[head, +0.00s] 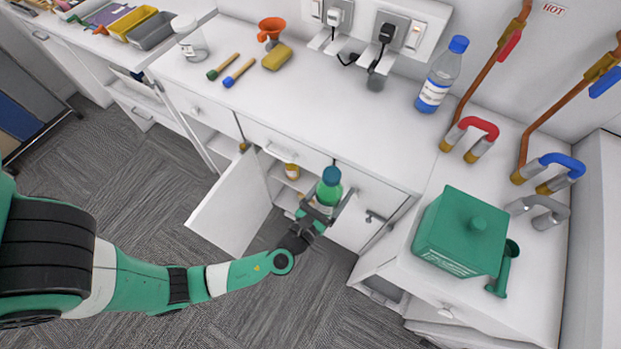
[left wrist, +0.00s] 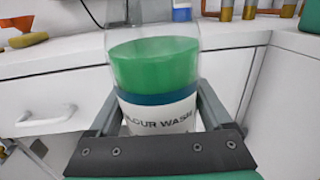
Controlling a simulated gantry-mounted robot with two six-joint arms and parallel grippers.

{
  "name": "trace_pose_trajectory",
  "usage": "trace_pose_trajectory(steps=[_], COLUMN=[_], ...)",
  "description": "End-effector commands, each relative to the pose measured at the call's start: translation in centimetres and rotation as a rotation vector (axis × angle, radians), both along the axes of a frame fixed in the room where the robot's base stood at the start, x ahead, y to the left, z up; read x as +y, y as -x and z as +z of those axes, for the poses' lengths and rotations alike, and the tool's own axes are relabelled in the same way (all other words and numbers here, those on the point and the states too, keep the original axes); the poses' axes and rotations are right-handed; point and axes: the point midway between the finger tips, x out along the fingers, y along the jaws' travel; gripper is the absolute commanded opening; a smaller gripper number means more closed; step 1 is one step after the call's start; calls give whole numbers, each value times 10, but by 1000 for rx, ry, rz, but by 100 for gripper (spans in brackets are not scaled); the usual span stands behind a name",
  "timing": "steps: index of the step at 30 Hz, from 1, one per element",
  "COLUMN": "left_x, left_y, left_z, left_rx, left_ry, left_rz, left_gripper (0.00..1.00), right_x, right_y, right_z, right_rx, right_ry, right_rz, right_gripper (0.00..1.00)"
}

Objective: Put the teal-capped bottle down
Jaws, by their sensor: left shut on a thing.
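The teal-capped bottle (head: 327,192) is clear, with green liquid and a pale label. My left gripper (head: 318,212) is shut around its lower part and holds it roughly upright in front of the cabinets, off the counter. In the left wrist view the bottle (left wrist: 155,65) fills the space between the fingers (left wrist: 160,125), and its label partly reads "LOUR WASH". Its cap is out of that view. The white counter (head: 300,110) lies behind and above the gripper in the head view. My right gripper is not in view.
An open cabinet door (head: 232,203) stands left of the gripper, with a small amber jar (head: 291,171) inside the cabinet. The counter's middle is clear.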

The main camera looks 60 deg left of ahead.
Motion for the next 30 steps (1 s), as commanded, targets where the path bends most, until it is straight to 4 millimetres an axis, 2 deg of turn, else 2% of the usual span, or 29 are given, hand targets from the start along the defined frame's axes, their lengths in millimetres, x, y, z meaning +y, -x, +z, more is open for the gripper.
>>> trace_pose_trajectory(steps=[1,11,18,21,24,27,30], left_x=[8,53,87,100,110,115,118], left_y=[1,12,24,29,34,36,38], left_z=[-44,-185,-290,-323,-347,-359,-362], left_rx=[0,2,3,3,4,3,2], left_ry=[-3,-2,3,4,5,6,6], left_rz=[19,111,183,212,234,248,255], left_gripper=[0,0,0,0,0,0,0], right_x=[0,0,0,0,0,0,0], right_y=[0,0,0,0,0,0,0], right_z=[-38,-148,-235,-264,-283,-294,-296], right_rx=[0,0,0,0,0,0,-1], right_ry=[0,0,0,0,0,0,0], right_rz=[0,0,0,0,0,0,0], right_gripper=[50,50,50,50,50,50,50])
